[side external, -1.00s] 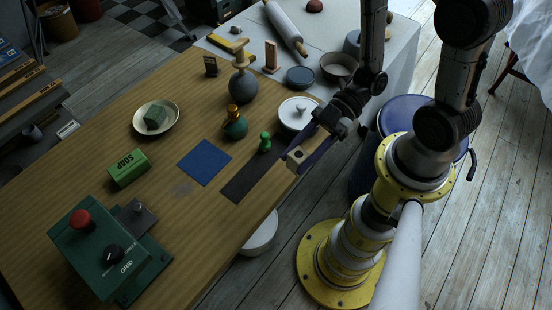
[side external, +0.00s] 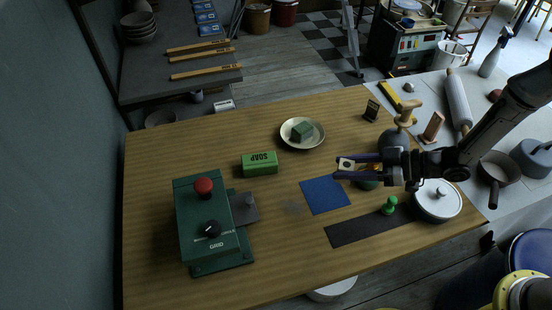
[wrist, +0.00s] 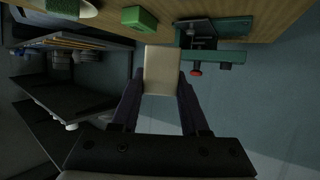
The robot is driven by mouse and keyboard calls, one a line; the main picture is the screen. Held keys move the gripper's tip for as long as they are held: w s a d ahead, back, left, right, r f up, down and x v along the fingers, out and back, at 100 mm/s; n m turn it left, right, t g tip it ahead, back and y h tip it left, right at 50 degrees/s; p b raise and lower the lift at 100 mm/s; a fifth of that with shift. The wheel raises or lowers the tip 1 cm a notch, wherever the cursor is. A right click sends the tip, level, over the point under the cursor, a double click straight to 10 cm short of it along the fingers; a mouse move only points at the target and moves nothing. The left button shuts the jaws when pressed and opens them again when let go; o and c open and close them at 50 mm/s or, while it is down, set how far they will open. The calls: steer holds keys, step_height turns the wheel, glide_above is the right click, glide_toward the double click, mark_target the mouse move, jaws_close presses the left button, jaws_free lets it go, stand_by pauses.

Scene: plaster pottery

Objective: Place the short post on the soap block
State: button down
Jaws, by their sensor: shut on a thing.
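The short post, a pale cream block with a dark round spot on one face, is between the fingers of my gripper (side external: 350,170). It shows in the side view (side external: 345,163) and the wrist view (wrist: 162,72). My gripper (wrist: 160,88) is shut on it and holds it up above the table, near the far right corner of the blue square. The soap block (side external: 259,163), green with SOAP on its side, lies on the table to the left of my gripper. It also shows in the wrist view (wrist: 138,18), apart from the post.
A green control box (side external: 210,220) with a red button stands at front left. A dish (side external: 289,138) holding another green block is behind the soap. The blue square (side external: 325,195), dark strip (side external: 350,231), green peg (side external: 389,206) and lidded white pot (side external: 450,202) lie right.

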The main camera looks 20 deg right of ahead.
steer(key=w+a+r+m+t+h, duration=0.2)
steer(key=w+a+r, duration=0.35)
steer(key=a, duration=0.35)
glide_above(261, 160)
steer(key=s, duration=0.1)
steer(key=f, duration=0.8)
steer(key=shift+d+f, duration=0.2)
steer(key=shift+f, duration=0.2)
steer(key=shift+w+a+f, duration=0.25)
steer(key=shift+w+f, duration=0.15)
steer(key=shift+f, duration=0.1)
steer(key=shift+w+f, duration=0.1)
steer(key=shift+f, duration=1.55)
steer(key=shift+c, duration=2)
jaws_free()
steer(key=shift+f, duration=0.15)
